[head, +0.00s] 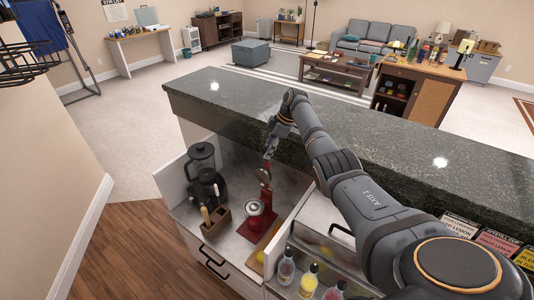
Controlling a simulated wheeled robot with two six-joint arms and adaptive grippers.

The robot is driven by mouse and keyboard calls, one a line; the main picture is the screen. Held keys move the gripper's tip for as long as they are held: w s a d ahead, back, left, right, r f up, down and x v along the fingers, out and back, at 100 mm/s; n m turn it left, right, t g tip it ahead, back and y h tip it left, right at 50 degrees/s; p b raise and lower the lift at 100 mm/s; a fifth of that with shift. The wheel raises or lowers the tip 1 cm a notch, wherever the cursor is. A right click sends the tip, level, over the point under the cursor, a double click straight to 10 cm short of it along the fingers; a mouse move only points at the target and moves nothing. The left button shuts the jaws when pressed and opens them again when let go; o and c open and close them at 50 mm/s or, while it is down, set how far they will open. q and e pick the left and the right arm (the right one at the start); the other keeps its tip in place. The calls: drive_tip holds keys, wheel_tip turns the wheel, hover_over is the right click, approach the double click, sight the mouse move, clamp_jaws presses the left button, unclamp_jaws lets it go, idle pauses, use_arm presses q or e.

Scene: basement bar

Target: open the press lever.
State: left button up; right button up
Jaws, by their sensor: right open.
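A red juice press (265,199) stands on the lower counter behind the dark bar top. Its upper part, with a grey round piece (263,176), rises just below my right gripper. My right gripper (268,153) is open and points down at the top of the press. From this view I cannot tell whether its fingers touch the lever or are around it. The lever itself is small and partly hidden by the gripper. My left gripper is not in view.
A black blender or coffee maker (204,175) and a wooden utensil box (215,223) stand left of the press. Bottles (308,279) stand in front right. The dark stone bar top (400,150) overhangs behind the press, close to my right arm.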

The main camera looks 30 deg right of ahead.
drive_tip(key=v, duration=0.9)
drive_tip(key=shift+r, duration=0.25)
drive_tip(key=shift+d, duration=0.15)
